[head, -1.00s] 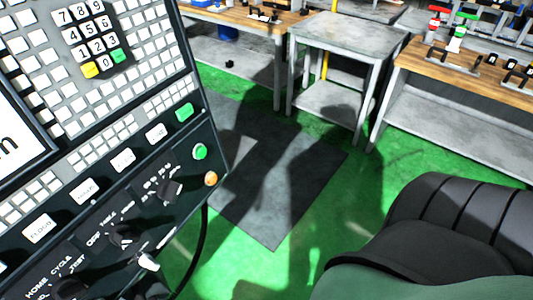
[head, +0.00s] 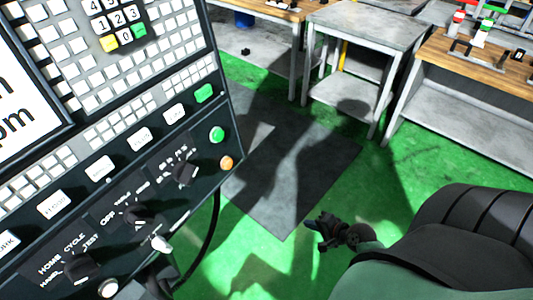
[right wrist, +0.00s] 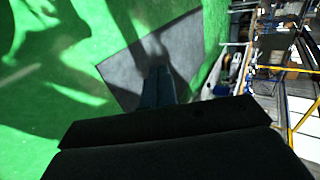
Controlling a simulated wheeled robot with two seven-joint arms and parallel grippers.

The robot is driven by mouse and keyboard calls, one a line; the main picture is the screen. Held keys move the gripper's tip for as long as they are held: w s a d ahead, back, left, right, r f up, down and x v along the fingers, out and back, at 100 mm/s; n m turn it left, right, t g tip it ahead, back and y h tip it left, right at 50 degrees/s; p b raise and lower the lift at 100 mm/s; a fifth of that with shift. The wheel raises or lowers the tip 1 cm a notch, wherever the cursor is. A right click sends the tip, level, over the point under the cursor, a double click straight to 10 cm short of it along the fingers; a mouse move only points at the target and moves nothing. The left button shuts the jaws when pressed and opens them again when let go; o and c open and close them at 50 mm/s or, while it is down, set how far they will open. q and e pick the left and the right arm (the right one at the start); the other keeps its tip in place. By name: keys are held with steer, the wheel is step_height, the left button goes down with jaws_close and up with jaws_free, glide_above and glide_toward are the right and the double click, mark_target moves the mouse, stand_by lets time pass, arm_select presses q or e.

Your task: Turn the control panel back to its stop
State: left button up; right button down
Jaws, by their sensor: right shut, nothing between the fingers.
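The control panel (head: 152,112) fills the left of the head view, its face slanted in the picture. It carries white keys, a green button (head: 217,134), an orange button (head: 227,163) and dark rotary knobs along its lower part. Its lower left runs out of the picture, and its mount is not visible. My right gripper (head: 314,226) is shut and empty, over the floor to the right of the panel and clear of it. Its fingers also show in the right wrist view (right wrist: 158,86), pointing at the floor mat. My left gripper is not in view.
A grey metal table (head: 368,28) stands at the back, with a wooden-topped bench (head: 490,65) to its right. A dark mat (head: 300,170) lies on the green floor. A black cable (head: 213,235) hangs beside the panel. The floor between panel and benches is open.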

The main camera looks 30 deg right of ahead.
step_height(320, 180, up, 16)
steer(key=w+a+m+t+y, duration=0.1)
steer(key=m+t+y, duration=0.15)
steer(key=m, duration=0.45)
steer(key=m+t+y, duration=0.2)
steer(key=m+t, duration=0.2)
steer(key=m, duration=0.5)
glide_toward(257, 148)
steer(key=v, duration=0.7)
steer(key=shift+g, duration=0.25)
steer(key=p+x, duration=0.1)
steer(key=x, duration=0.3)
steer(key=p+x, duration=0.2)
steer(key=x, duration=0.2)
steer(key=r+p+x, duration=0.1)
steer(key=p+x, duration=0.1)
steer(key=x, duration=0.2)
steer(key=shift+w+a, duration=0.2)
steer(key=shift+w, duration=0.05)
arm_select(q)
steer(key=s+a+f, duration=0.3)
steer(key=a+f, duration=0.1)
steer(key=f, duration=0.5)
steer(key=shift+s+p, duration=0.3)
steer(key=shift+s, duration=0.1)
arm_select(e)
steer(key=shift+w+a, duration=0.25)
steer(key=shift+w, duration=0.3)
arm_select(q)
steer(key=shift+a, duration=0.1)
